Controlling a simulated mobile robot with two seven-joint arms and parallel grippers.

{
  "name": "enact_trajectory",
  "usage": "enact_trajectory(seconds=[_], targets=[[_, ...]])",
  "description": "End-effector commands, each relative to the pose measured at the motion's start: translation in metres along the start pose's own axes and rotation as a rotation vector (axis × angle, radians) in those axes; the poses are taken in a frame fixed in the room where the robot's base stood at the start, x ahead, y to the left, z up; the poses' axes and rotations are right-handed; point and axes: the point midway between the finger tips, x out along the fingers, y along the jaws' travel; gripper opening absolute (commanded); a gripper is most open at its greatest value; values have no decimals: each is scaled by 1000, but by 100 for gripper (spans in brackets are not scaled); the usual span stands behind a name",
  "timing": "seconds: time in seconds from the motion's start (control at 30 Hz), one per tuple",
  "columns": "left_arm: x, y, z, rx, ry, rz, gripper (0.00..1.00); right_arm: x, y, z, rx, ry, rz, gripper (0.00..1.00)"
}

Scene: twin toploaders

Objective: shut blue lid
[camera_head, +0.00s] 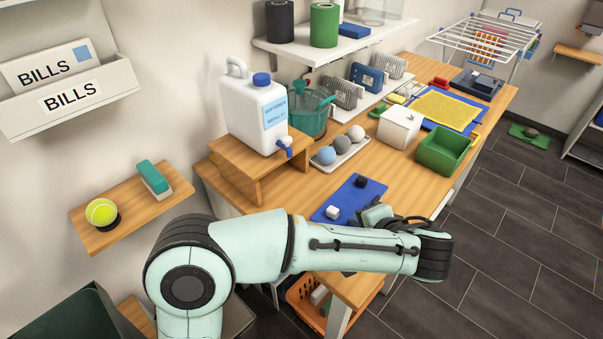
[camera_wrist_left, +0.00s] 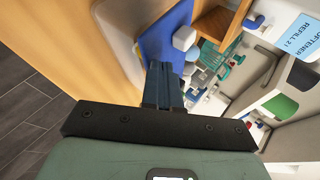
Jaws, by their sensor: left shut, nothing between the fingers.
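I cannot make out a blue lid for certain in either view. My left gripper (camera_wrist_left: 165,80) is shut and empty in the left wrist view, its dark fingers held together in front of a blue mat (camera_wrist_left: 165,35). In the head view the left arm reaches in from the left over the table's near edge, and its fingers are mostly hidden by the wrist. The blue mat (camera_head: 343,199) lies flat on the table there, with a white cube (camera_head: 332,212) and a small dark object (camera_head: 361,181) on it. My right gripper is not in view.
A white jug (camera_head: 255,112) with a blue cap stands on a wooden riser (camera_head: 240,166). A tray of balls (camera_head: 340,150), a white box (camera_head: 399,127) and a green bin (camera_head: 443,151) stand beyond the mat. An orange basket (camera_head: 305,298) is under the table.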

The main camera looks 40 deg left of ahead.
Motion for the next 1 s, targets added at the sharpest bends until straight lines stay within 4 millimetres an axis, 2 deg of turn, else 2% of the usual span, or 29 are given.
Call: enact_trajectory(seconds=[0.1, 0.3, 1.0], targets=[[4, 10, -1, 19, -9, -33, 0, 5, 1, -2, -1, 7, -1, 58], [6, 15, -1, 46, -24, -94, 0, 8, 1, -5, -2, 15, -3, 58], [9, 17, 0, 60, -38, -114, 0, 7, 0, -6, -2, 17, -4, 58]])
